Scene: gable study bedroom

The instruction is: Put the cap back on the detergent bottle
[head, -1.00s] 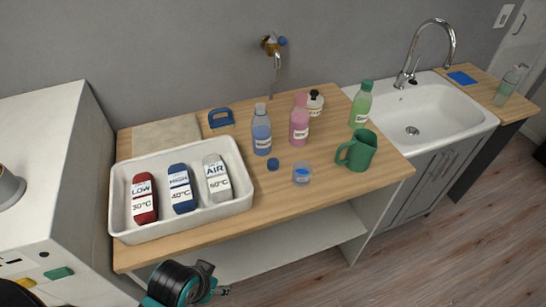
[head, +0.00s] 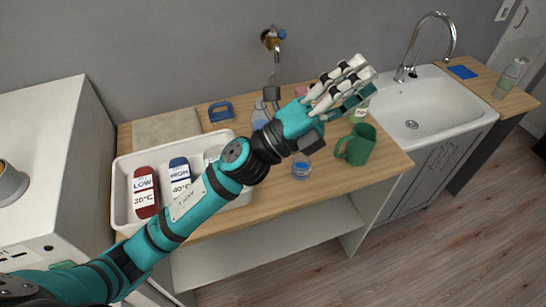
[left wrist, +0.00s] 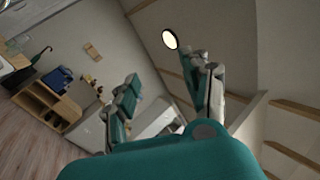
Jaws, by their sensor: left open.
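My left gripper (head: 356,82) is raised over the back of the wooden counter, its fingers spread and empty, pointing to the upper right. In the left wrist view its fingers (left wrist: 170,90) are apart with nothing between them. The blue bottle (head: 259,118) stands behind my left forearm, with only part of it showing. The small blue cap seen earlier on the counter in front of this bottle is hidden behind my arm. My right gripper is out of view.
A white tray (head: 120,205) holds several labelled packs. A clear cup (head: 301,170), green mug (head: 356,146) and green bottle (head: 360,110) stand on the right. A pink bottle (head: 301,91) is mostly hidden. A blue-handled brush (head: 220,112) lies near the wall tap (head: 272,38). The sink (head: 430,105) is right.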

